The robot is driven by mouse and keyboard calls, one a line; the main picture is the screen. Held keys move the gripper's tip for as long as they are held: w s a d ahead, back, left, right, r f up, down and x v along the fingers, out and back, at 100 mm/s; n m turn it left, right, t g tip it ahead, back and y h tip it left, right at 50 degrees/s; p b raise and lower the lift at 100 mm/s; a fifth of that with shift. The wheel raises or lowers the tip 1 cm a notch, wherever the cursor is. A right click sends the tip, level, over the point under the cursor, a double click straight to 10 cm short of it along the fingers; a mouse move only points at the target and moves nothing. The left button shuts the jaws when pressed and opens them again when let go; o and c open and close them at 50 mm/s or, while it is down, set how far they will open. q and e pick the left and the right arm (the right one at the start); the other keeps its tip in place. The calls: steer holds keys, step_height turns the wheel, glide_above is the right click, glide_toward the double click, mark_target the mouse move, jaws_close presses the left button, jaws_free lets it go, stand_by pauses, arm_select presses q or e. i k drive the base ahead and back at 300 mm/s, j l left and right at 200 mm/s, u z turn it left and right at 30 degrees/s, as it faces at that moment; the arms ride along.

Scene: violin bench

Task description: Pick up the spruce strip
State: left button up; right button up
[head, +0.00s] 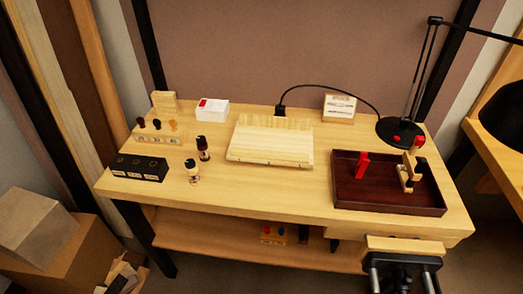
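A pale wooden rack or stack (270,147) sits in the middle of the bench. Several light upright pieces stand along its back edge, and flat pale wood slopes towards the front. The spruce strip may be among these pieces, but I cannot single it out at this size. Neither of my grippers shows in the head view.
A dark tray (385,202) at the right holds a red-handled piece and a wooden clamp. A lamp (402,130) stands behind it. Two small bottles, a black block (137,168) and a white box (212,109) stand left. The bench's front middle is clear.

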mark_target(243, 153)
steer(key=i+j+z, duration=0.1)
steer(key=j, duration=0.3)
steer(key=i+j+z, duration=0.1)
steer(key=j, duration=0.25)
steer(key=i+j, duration=0.15)
steer(key=j, duration=0.25)
steer(key=z, duration=0.05)
